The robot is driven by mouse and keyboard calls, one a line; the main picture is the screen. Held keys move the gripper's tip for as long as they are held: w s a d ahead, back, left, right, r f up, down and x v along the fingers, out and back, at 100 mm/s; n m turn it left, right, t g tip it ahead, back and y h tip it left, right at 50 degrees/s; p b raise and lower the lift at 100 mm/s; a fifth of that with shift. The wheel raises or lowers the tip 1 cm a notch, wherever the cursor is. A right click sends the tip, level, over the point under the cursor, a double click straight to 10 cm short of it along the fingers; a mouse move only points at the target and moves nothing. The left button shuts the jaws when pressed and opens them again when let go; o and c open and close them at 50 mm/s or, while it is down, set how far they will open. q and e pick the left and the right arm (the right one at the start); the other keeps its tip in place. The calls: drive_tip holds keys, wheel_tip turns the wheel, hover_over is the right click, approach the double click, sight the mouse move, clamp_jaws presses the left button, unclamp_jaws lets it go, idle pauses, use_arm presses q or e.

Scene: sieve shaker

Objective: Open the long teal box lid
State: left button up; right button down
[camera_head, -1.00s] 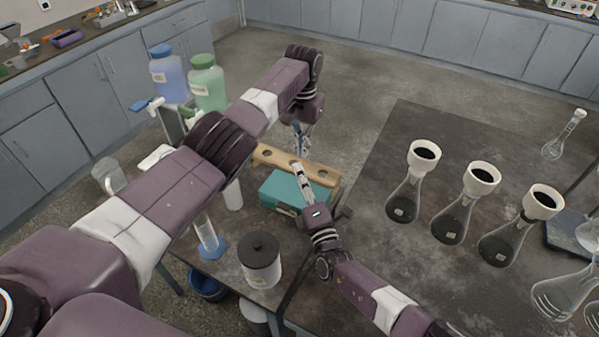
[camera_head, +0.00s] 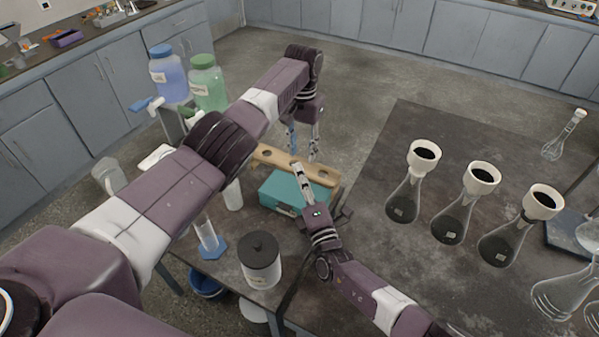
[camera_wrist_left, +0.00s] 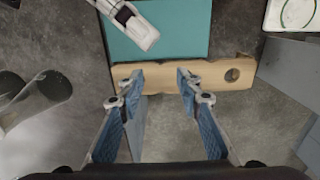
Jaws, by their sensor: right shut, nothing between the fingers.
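The teal box (camera_head: 283,189) stands on the dark table with its teal top flat, apparently closed. It also shows at the top of the left wrist view (camera_wrist_left: 180,30). My right gripper (camera_head: 296,166) is shut and empty, its fingers over the top of the box. One of its fingers shows over the teal surface in the left wrist view. My left gripper (camera_head: 302,154) is open and empty, behind the box near the wooden rack. In the left wrist view its fingertips (camera_wrist_left: 159,76) are apart at the rack's edge. Any contact of the right fingers with the box cannot be told.
A wooden rack (camera_head: 325,172) with holes lies along the box's far side. A dark-lidded jar (camera_head: 260,262), a cylinder with a blue base (camera_head: 211,245) and a white cup (camera_head: 233,196) stand left of my right arm. Several funnel-topped flasks (camera_head: 455,215) stand on the right table.

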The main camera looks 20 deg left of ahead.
use_arm(q)
drive_tip(key=o, duration=0.3)
drive_tip(key=shift+o, duration=0.2)
drive_tip(key=shift+r, duration=0.1)
